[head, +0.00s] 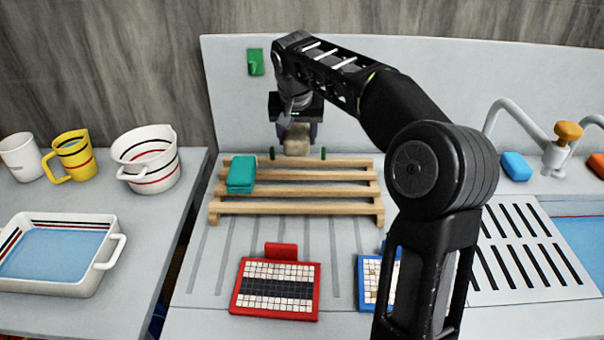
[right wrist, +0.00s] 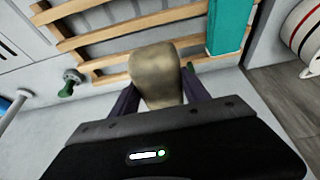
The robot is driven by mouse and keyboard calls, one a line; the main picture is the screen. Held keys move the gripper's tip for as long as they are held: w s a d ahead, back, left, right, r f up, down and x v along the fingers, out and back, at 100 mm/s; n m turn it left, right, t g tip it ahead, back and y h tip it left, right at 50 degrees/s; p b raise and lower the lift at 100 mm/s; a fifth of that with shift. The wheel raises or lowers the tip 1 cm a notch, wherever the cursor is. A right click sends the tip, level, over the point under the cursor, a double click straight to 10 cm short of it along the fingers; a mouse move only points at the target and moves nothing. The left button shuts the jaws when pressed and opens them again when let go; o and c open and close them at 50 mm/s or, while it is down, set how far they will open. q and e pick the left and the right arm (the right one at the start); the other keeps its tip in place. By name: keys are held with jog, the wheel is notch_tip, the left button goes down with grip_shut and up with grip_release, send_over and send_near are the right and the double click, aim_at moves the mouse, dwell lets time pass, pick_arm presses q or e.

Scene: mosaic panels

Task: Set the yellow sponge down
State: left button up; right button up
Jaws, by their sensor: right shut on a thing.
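A dull yellowish-beige sponge (head: 297,141) is held between the fingers of my right gripper (head: 297,131), at the back edge of the wooden slatted rack (head: 296,208). In the right wrist view the sponge (right wrist: 156,72) sticks out beyond the two dark fingers of my right gripper (right wrist: 158,100), with the rack's slats (right wrist: 125,40) behind it. I cannot tell whether the sponge touches the rack. My left gripper is not in view.
A teal sponge (head: 241,174) lies on the rack's left part; its middle and right slats are bare. A red-framed mosaic panel (head: 276,287) and a partly hidden blue-framed one (head: 368,283) lie in front. A faucet (head: 556,153) and blue sponge (head: 515,166) stand right.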

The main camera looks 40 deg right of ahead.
aim_at(296, 143)
jog(key=shift+a, duration=0.15)
jog(key=shift+f, duration=3.15)
jog(key=shift+f, duration=1.85)
jog(key=shift+f, duration=0.25)
jog(key=o, duration=1.2)
jog(key=shift+r, duration=0.1)
jog(key=shift+r, duration=0.15)
jog(key=v, duration=1.2)
